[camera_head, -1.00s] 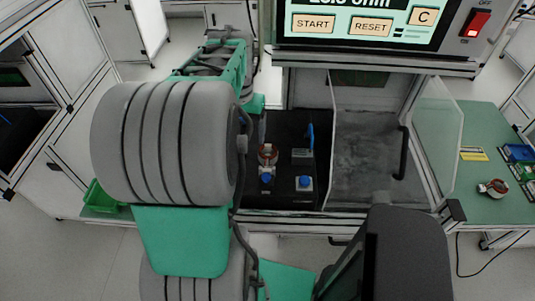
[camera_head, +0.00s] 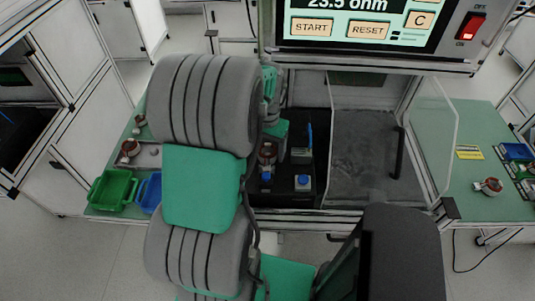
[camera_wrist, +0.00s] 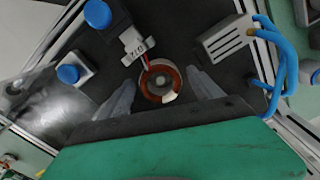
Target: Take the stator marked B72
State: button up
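A stator (camera_wrist: 160,84) with a copper-coloured ring and pale centre sits in the black test fixture; in the head view it shows at the fixture's left side (camera_head: 267,153). Red leads run from it to a white connector with a small marking that I cannot read for sure. My gripper (camera_wrist: 161,77) is open, one finger on each side of this stator, with gaps visible. More stators are on the left table (camera_head: 129,150) and one is on the right table (camera_head: 490,186). I cannot read B72 on any of them.
Blue buttons (camera_wrist: 97,14) (camera_head: 303,181) and a block with blue cables (camera_wrist: 228,40) stand close to the stator. The tester screen (camera_head: 350,20) reads 23.5 ohm. A green bin (camera_head: 112,189) and a blue bin (camera_head: 149,192) are at left. A clear door (camera_head: 436,140) stands at right.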

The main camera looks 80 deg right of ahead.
jog(key=shift+r, duration=0.1)
grip_shut()
dwell(0.5)
